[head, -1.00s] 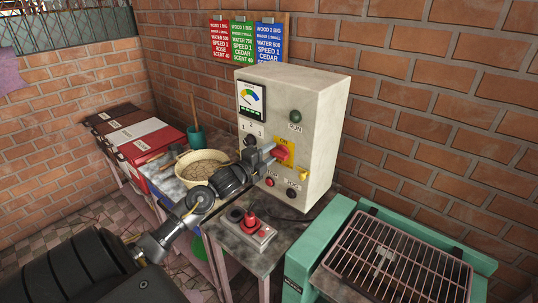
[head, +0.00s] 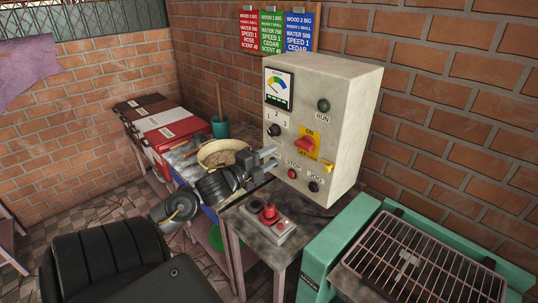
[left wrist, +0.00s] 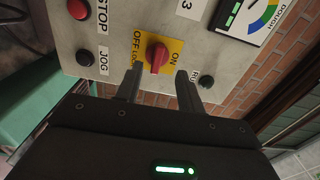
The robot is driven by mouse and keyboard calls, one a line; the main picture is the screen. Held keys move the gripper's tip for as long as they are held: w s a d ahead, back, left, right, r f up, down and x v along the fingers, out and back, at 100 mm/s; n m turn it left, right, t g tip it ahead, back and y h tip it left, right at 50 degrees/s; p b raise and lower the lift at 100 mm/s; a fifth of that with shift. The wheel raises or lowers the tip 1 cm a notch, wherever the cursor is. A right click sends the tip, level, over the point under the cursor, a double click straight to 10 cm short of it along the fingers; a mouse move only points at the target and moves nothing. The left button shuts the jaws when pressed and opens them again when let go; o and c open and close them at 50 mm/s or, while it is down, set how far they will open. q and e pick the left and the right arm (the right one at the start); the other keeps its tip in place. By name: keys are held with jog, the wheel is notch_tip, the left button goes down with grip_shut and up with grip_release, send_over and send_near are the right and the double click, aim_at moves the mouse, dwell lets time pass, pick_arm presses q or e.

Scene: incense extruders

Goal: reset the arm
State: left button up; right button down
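My left gripper (head: 270,157) is in front of the control box (head: 345,110), left of and below the red rotary switch (head: 306,144) on its yellow ON/OFF plate. In the left wrist view the two fingers (left wrist: 156,85) are spread apart with nothing between them. The red switch (left wrist: 157,57) lies just beyond the fingertips, apart from them. My left arm comes in from the lower left. My right gripper is not in view.
A bowl (head: 222,153) of tan material sits behind my left gripper. A red-button pedestal (head: 268,218) stands on the small table. A green-framed grill (head: 420,256) is at the lower right. Red boxes (head: 172,136) are at the left. Recipe cards (head: 272,32) hang behind.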

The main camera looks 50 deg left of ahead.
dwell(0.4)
pick_arm(q)
jog(key=s+d+f+n+g+y, duration=0.1)
jog(key=s+d+f+n+g, duration=0.35)
jog(key=f, duration=0.45)
jog(key=s+d+f+n+g+y, duration=0.1)
jog(key=s+d+f+n+g, duration=0.3)
jog(key=f, duration=0.6)
jog(key=s+d+f+n+g+h, duration=0.1)
jog(key=s+d+f+n+g, duration=0.3)
jog(key=s+d, duration=0.4)
jog(key=s+d+f+n+g+h, duration=0.2)
jog(key=s+d+f+n, duration=0.1)
jog(key=s+d+f, duration=0.4)
notch_tip(320, 180, down, 24)
jog(key=s+r+g, duration=0.1)
jog(key=s, duration=0.1)
jog(key=s+a+f+g+b, duration=0.1)
jog(key=s+a+f, duration=0.1)
jog(key=s+f, duration=1.4)
jog(key=shift+s+a+f+y, duration=0.3)
jog(key=shift+s+f, duration=0.1)
jog(key=shift+f, duration=0.4)
